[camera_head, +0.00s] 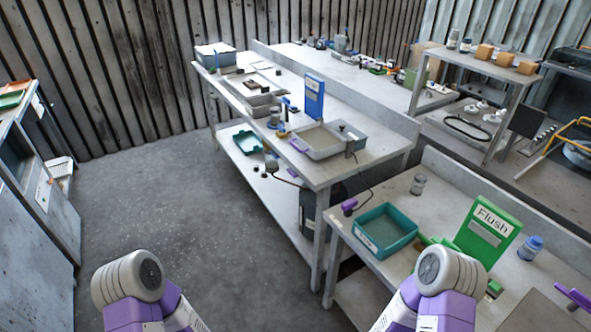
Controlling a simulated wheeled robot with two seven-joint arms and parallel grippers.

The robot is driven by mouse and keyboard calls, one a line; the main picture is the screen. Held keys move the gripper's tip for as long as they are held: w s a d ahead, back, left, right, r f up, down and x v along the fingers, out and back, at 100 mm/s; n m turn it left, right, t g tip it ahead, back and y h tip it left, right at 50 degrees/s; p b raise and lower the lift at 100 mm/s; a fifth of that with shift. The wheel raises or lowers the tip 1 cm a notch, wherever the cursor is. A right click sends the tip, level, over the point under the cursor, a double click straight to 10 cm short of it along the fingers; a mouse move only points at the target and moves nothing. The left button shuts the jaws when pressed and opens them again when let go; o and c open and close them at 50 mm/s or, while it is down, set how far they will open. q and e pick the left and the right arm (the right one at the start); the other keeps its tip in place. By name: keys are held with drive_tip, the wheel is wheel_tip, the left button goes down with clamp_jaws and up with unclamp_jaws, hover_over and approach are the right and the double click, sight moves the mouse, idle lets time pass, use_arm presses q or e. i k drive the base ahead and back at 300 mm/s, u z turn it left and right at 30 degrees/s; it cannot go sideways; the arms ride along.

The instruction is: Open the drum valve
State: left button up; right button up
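I cannot clearly make out a drum valve. A dark rounded body (580,155) sits by the yellow frame at the right edge; it may be a drum, but it is partly cut off. A dark container (308,213) stands on the lower shelf under the middle bench, partly hidden by the bench leg; I see no clear valve on it. Rounded grey and purple links of my two arms show at the bottom edge, left and right of the middle. Neither of my grippers is in view.
A long middle bench (235,103) bears trays and a blue sign (314,97). The right bench (400,203) holds a teal tray (362,246) and a green Flush sign (488,232). A grey cabinet (40,235) stands left. The floor (165,190) between is clear.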

sight(290, 171)
drive_tip(key=u, duration=0.65)
drive_tip(key=i, duration=1.95)
drive_tip(key=z, duration=0.4)
